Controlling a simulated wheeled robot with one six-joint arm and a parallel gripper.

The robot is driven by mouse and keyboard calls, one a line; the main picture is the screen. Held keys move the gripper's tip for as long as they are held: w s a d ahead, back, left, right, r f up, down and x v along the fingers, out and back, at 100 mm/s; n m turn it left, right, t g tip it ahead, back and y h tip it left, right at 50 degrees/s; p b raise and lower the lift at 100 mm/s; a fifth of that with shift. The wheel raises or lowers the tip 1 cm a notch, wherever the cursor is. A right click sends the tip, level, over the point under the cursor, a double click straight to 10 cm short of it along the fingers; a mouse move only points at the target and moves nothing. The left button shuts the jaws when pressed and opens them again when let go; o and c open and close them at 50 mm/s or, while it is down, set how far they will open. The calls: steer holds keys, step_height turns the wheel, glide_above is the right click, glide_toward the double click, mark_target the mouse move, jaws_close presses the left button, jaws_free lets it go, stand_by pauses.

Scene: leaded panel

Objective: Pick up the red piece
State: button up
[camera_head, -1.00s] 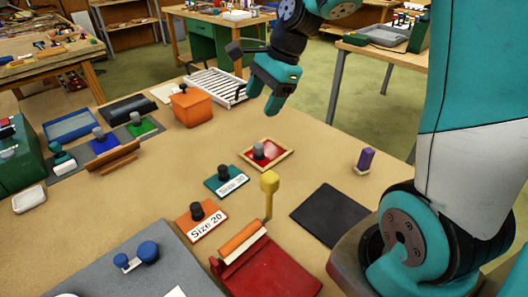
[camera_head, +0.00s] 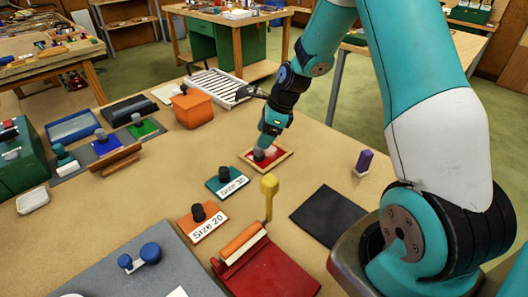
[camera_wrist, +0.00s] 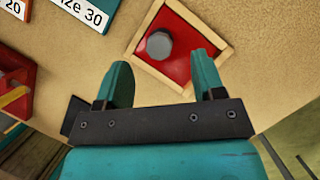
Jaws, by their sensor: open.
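The red piece (camera_wrist: 177,70) is a flat red panel with a grey knob (camera_wrist: 159,45), lying in a light wooden frame (camera_wrist: 142,32). In the head view the red piece (camera_head: 257,163) is on the table, partly hidden by my gripper. My gripper (camera_head: 264,146) is above it, fingers pointing down. In the wrist view my gripper (camera_wrist: 163,78) is open and empty. The knob shows beyond the fingertips, roughly between them in line; I cannot tell whether they touch anything.
A teal "Size 30" piece (camera_head: 217,186) and an orange "Size 20" piece (camera_head: 190,224) lie nearby. A yellow handle (camera_head: 269,186) stands by a red tool (camera_head: 268,268). A purple-knobbed stamp (camera_head: 364,161) and a black mat (camera_head: 328,215) are to the right. An orange box (camera_head: 192,109) stands behind.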

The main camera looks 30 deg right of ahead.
steer(key=shift+s+p+x, duration=0.1)
steer(key=shift+p+x, duration=0.35)
steer(key=shift+x, duration=0.9)
steer(key=shift+s+p+x, duration=0.15)
steer(key=shift+p+x, duration=0.25)
steer(key=shift+x, duration=0.95)
steer(key=shift+d+f, duration=0.1)
steer(key=shift+d, duration=0.05)
steer(key=c, duration=1)
steer(key=shift+o, duration=0.2)
step_height(320, 180, up, 20)
steer(key=b, duration=0.2)
